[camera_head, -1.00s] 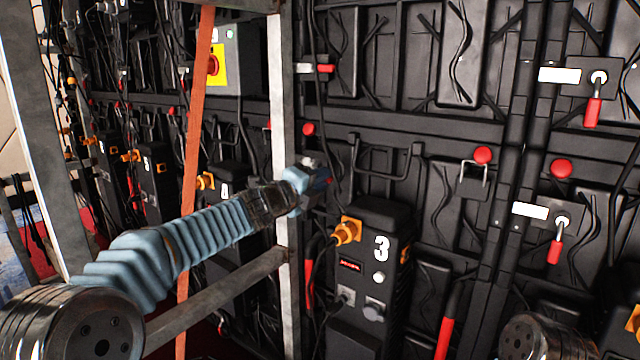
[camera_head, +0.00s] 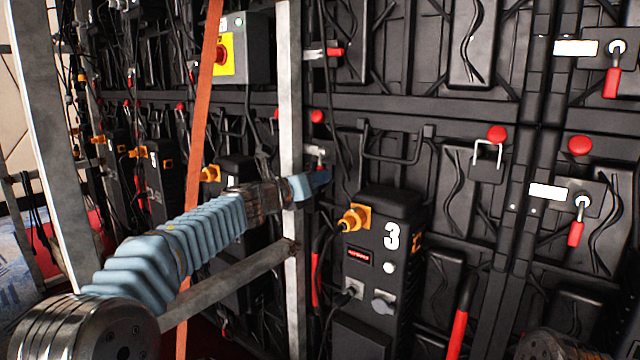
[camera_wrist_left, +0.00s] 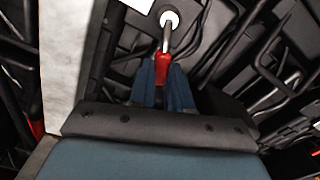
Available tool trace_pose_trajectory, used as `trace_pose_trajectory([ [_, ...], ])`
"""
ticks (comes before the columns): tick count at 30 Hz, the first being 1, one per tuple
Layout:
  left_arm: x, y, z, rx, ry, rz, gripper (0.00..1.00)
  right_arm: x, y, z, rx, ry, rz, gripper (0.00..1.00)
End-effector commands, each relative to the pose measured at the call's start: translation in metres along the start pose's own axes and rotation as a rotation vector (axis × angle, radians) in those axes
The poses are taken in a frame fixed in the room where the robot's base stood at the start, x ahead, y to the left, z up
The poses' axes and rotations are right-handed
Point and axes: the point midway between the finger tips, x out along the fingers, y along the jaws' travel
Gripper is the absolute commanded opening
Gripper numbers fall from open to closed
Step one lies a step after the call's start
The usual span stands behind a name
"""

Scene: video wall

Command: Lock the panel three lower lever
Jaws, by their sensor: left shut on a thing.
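The lower lever shows in the left wrist view as a bright round pivot with a metal shank and a red handle (camera_wrist_left: 163,64). My left gripper (camera_wrist_left: 164,84) has its blue fingers on either side of the red handle and is shut on it. In the head view my left gripper (camera_head: 312,185) is beyond the grey upright, just below the lever's pivot (camera_head: 318,153). The handle is hidden there by the gripper. My right gripper is not in view.
A grey metal upright (camera_head: 291,100) and a crossbar (camera_head: 225,283) stand close to my left arm. A black box marked 3 (camera_head: 385,215) with an orange plug is right of the gripper. Another red-handled lever (camera_head: 335,52) lies sideways above. More levers (camera_head: 576,232) are at the right.

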Motion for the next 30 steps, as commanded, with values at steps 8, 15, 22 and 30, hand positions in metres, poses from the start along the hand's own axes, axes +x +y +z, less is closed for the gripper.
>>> trace_pose_trajectory([
  [8, 0.000, 0.011, -0.002, 0.200, 0.003, 0.001, 0.00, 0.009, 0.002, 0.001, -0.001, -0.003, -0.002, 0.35],
  [15, 0.000, 0.016, 0.000, 0.302, 0.003, -0.001, 0.00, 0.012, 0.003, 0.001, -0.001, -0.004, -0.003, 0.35],
  [22, 0.000, 0.017, 0.001, 0.341, 0.003, -0.001, 0.00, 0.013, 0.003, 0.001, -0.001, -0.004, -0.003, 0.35],
  [30, 0.000, 0.018, 0.002, 0.347, 0.003, 0.000, 0.00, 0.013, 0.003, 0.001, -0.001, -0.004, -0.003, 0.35],
])
